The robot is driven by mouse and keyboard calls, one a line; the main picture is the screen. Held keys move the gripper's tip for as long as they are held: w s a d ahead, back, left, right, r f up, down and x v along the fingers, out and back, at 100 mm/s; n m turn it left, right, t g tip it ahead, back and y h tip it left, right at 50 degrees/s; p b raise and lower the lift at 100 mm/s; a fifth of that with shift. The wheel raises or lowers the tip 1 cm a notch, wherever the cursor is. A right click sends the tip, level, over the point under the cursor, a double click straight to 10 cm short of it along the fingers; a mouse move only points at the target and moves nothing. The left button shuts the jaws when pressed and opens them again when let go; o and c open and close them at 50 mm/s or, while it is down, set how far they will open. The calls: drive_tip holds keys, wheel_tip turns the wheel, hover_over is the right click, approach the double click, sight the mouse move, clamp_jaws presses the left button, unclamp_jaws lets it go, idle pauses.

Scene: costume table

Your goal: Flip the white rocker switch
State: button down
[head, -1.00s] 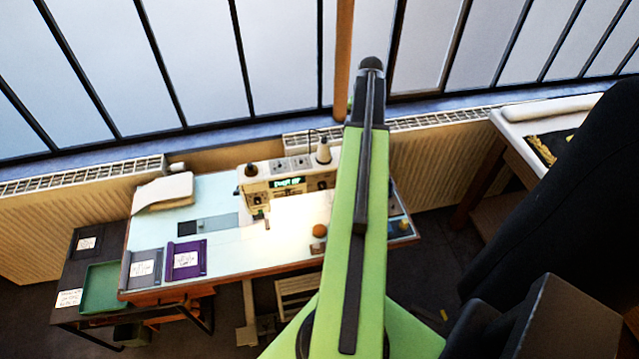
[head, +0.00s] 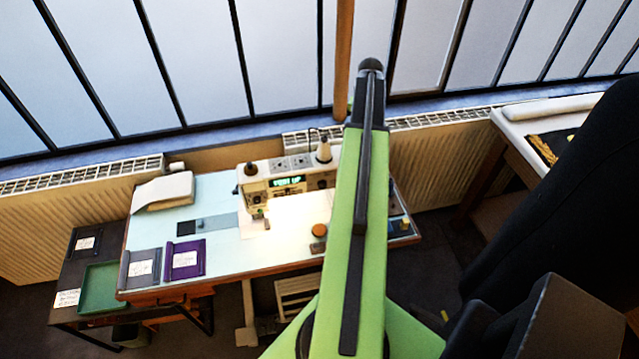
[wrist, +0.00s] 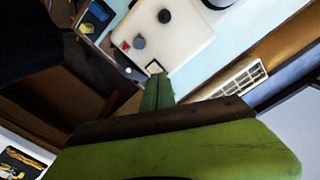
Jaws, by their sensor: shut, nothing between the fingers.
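A pale sewing machine (head: 290,168) with a lit green display stands on the light-blue table in the head view. Its right end is hidden behind my green arm. In the wrist view its pale end face (wrist: 165,35) shows dark knobs and a red triangle. A small white piece with a dark outline, apparently the white rocker switch (wrist: 154,67), is at the near edge of this face. My gripper (wrist: 157,80) is shut and empty, its tips right at this piece. I cannot tell whether they touch it or which way it is tilted. The head view hides my gripper.
The light-blue table (head: 215,190) holds a purple folder (head: 185,259), a grey folder (head: 141,268) and a folded white cloth (head: 163,191). An orange knob (head: 319,230) is close to my arm. Radiators (head: 75,205) and windows stand behind. A dark form fills the right side.

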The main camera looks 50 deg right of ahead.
drive_tip(key=shift+f+b, duration=0.5)
drive_tip(key=shift+f, duration=0.05)
wheel_tip(320, 180, up, 7)
drive_tip(key=p, duration=0.7)
drive_tip(key=shift+r, duration=0.1)
idle(0.4)
